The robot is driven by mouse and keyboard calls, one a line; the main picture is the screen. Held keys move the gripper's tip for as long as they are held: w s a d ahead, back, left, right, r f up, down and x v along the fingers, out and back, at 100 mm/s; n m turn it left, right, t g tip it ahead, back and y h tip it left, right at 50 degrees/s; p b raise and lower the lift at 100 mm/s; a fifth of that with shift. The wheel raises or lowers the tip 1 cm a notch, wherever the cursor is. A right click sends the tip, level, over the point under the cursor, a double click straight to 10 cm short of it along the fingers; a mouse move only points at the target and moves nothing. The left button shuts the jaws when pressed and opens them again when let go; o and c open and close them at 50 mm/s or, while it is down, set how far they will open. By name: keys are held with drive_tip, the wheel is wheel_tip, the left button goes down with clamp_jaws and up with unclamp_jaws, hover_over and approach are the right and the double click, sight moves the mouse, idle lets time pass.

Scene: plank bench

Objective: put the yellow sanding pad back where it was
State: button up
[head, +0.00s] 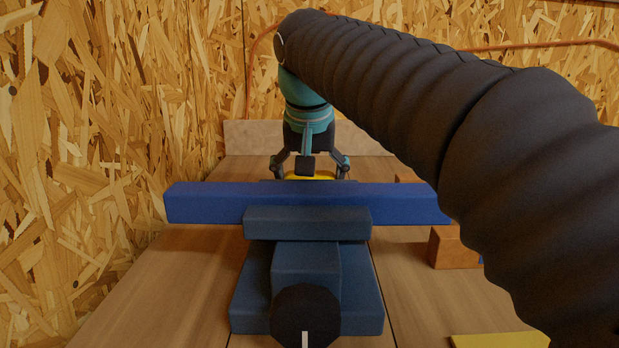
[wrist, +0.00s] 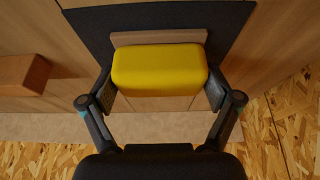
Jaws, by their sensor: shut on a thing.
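The yellow sanding pad (wrist: 160,70) is a rounded yellow block between the two fingers of my gripper (wrist: 158,92) in the wrist view. The fingers press on its two short ends. In the head view my gripper (head: 311,172) points down behind the long blue bar of the vise, and only a thin strip of the yellow pad (head: 310,176) shows above that bar. A light wooden piece (wrist: 155,36) and a dark flat sheet (wrist: 85,30) lie below or beyond the pad. I cannot tell whether the pad touches them.
A blue vise (head: 307,270) with a long blue bar (head: 210,203) stands in front of my gripper. A brown block (head: 452,247) sits right of it; a brown block (wrist: 22,74) also shows in the wrist view. A yellow flat thing (head: 498,341) lies at the front right. Chipboard walls (head: 100,110) stand close.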

drive_tip(key=o, duration=0.8)
drive_tip(key=shift+f, duration=0.1)
drive_tip(key=shift+o, duration=0.2)
drive_tip(key=shift+r, duration=0.25)
drive_tip(key=v, duration=1.1)
drive_tip(key=shift+s+r+p, duration=0.15)
drive_tip(key=shift+r+p, duration=0.25)
drive_tip(key=shift+p, duration=0.05)
